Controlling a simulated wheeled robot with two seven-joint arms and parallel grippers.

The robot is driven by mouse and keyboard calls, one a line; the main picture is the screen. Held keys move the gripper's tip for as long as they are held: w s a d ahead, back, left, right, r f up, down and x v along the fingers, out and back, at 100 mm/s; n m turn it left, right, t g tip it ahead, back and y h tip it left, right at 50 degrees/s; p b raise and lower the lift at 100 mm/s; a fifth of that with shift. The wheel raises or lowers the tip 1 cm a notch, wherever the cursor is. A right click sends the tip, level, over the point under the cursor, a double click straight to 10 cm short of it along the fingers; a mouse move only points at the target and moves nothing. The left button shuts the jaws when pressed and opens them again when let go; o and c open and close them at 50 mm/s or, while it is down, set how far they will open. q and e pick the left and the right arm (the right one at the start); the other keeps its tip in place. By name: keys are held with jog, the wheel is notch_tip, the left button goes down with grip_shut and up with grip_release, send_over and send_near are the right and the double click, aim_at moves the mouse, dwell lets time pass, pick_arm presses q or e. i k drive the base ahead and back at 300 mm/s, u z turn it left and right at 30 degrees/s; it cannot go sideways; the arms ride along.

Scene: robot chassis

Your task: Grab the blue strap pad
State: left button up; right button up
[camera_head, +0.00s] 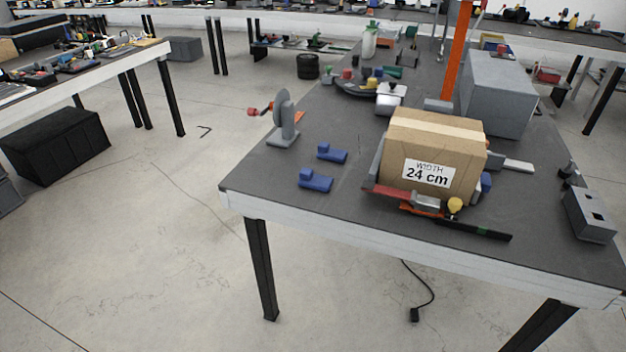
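Two small blue pieces lie on the dark tabletop (258,183) near its left front corner. The nearer blue pad (316,181) is a flat block with a raised part at its left end. The other blue pad (332,154) looks alike and lies a little farther back. I cannot tell for sure which one is the blue strap pad. A bit of blue (486,183) also shows at the right side of the cardboard box, mostly hidden. Neither of my grippers is in the picture.
The cardboard box (468,161) marked "WIDTH 24 cm" stands right of the pads, with red and grey clamp parts at its base. A grey upright disc on a foot (283,138) stands behind them. A grey block (588,217) is far right. The left front tabletop is clear.

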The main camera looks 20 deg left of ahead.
aim_at(308, 179)
jog(key=u, duration=2.4)
jog(key=i, duration=2.25)
jog(key=z, duration=3.15)
